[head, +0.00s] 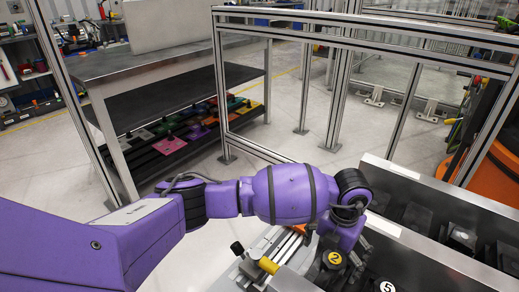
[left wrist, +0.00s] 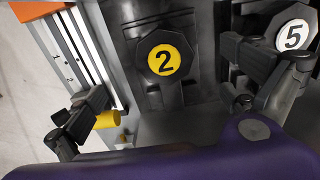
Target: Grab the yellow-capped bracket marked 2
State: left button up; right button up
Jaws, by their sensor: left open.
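The bracket marked 2 (left wrist: 164,60) is a black part with an octagonal top and a yellow disc with a black 2. It sits in a dark slot of the metal fixture, and its top also shows in the head view (head: 334,260). My left gripper (left wrist: 166,72) is open, with one finger on each side of the bracket in the left wrist view. I see no finger touching it, and its depth relative to the fingertips is unclear. In the head view my purple left wrist hides part of the area around the bracket. My right gripper is not in view.
A bracket with a white 5 disc (left wrist: 293,36) stands close by, near the right finger. A yellow cylinder (left wrist: 106,120) lies beside the left finger, by a metal rail (left wrist: 90,58). A metal trough (head: 430,240) with dark parts extends right. A workbench (head: 160,62) stands behind.

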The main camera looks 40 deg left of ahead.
aim_at(329, 272)
pick_arm(q)
jog(key=shift+s+d+f, duration=0.1)
jog(key=shift+f, duration=0.5)
jog(key=shift+s+d+f, duration=0.1)
jog(key=shift+f, duration=0.5)
jog(key=f, duration=0.1)
jog(key=f+b, duration=0.1)
jog(key=f, duration=0.1)
jog(key=shift+s+d+f+b, duration=0.15)
jog(key=shift+d+f+b, duration=0.15)
jog(key=shift+f+b, duration=0.05)
jog(key=shift+f, duration=0.3)
jog(key=shift+r, duration=0.1)
jog(key=c, duration=2.1)
jog(key=shift+w+r, duration=0.15)
jog(key=shift+w, duration=0.1)
jog(key=shift+c, duration=0.4)
